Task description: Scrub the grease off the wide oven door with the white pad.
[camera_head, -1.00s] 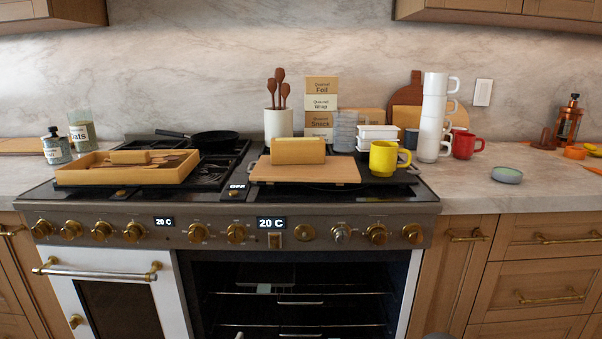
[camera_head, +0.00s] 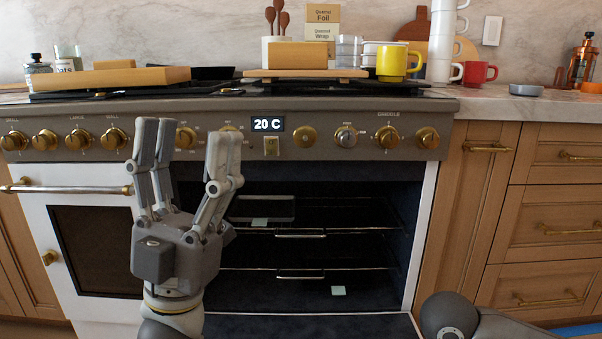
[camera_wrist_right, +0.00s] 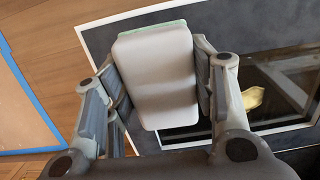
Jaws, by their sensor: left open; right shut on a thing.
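The wide oven stands open, its dark door (camera_head: 310,326) lowered at the bottom of the head view. In the right wrist view the door (camera_wrist_right: 103,38) shows a dark border with a pale edge and a glass window. A yellowish patch (camera_wrist_right: 252,99) shows on the window. My right gripper (camera_wrist_right: 160,85) is shut on the white pad (camera_wrist_right: 158,60), which has a greenish underside and is over the door; I cannot tell whether they touch. My left gripper (camera_head: 188,140) is open and empty, fingers up, in front of the oven's left side.
Oven racks (camera_head: 300,233) hold a dark tray (camera_head: 262,208); small pale green pieces (camera_head: 338,291) show inside. The narrow oven door (camera_head: 95,250) is shut at left, with a bar handle (camera_head: 75,189). A yellow mug (camera_head: 392,64) stands near the cooktop's right edge. Drawers (camera_head: 545,235) are at right.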

